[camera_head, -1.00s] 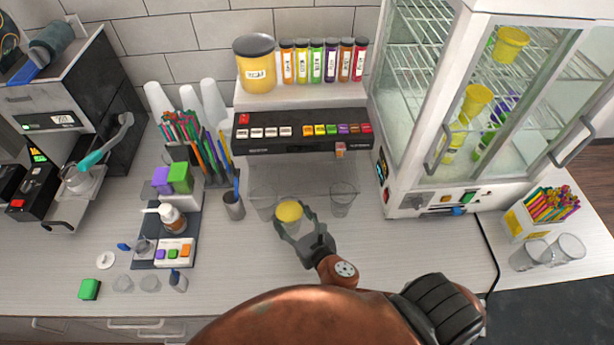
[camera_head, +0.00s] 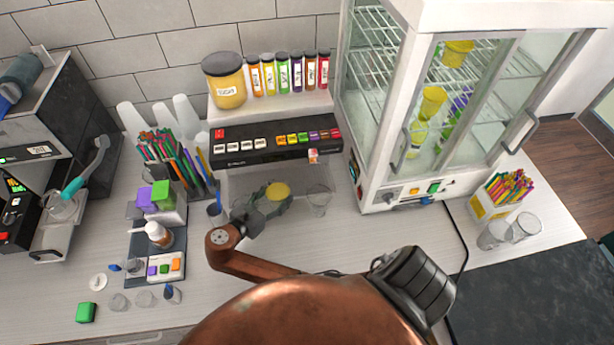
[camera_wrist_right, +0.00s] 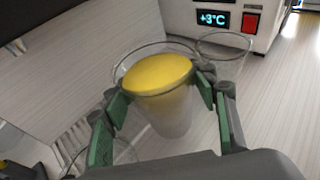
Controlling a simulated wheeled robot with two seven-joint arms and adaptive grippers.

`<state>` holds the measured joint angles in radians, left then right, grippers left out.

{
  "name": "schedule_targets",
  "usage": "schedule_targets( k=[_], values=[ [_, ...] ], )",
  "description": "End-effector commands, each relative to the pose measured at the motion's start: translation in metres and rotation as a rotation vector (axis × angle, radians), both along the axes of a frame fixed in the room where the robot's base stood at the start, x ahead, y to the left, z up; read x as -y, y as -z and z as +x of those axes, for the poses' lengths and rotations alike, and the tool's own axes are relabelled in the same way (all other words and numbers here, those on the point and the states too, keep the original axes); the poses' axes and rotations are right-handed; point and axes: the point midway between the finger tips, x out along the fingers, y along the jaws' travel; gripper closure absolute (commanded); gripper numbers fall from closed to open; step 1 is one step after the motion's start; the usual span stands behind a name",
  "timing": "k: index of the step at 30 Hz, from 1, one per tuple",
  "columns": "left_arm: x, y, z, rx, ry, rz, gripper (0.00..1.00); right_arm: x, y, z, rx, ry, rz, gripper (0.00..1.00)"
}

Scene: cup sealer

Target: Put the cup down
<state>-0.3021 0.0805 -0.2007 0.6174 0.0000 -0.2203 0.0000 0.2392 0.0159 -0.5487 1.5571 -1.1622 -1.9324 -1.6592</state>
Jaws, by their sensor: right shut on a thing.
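My right gripper (camera_head: 271,200) is shut on a clear cup with a yellow top or filling (camera_head: 277,190). In the right wrist view the cup (camera_wrist_right: 168,115) sits upright or nearly so between the green finger pads of the gripper (camera_wrist_right: 162,100). The cup is under the front of the black dispenser (camera_head: 275,143). I cannot tell whether its base touches the counter (camera_head: 340,240). My left gripper is not in view.
An empty clear cup (camera_head: 319,200) stands right of the held cup, and another stands left, partly hidden by my gripper. A glass-doored cabinet (camera_head: 377,195) stands at the right. The counter in front of the cabinet has free room.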

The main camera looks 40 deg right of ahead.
Motion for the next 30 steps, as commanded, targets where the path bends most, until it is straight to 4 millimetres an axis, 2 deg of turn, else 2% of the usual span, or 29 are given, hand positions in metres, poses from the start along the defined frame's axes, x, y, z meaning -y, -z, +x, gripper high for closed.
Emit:
schedule_targets(
  k=[5, 19, 24, 28, 30],
  values=[
    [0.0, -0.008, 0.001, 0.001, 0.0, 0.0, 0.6, 0.031, -0.003, 0.008, 0.001, 0.01, -0.007, 0.89],
    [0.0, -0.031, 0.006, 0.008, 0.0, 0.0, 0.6, 0.143, -0.004, 0.042, 0.0, 0.007, -0.007, 0.89],
    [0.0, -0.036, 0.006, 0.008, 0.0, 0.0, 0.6, 0.166, -0.003, 0.05, 0.0, 0.006, -0.004, 0.89],
    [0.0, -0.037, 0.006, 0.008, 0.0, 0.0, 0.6, 0.17, 0.001, 0.051, -0.002, 0.004, -0.003, 0.89],
    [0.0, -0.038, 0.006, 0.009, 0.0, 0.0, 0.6, 0.171, 0.01, 0.051, -0.004, 0.006, -0.002, 0.89]
  ],
)
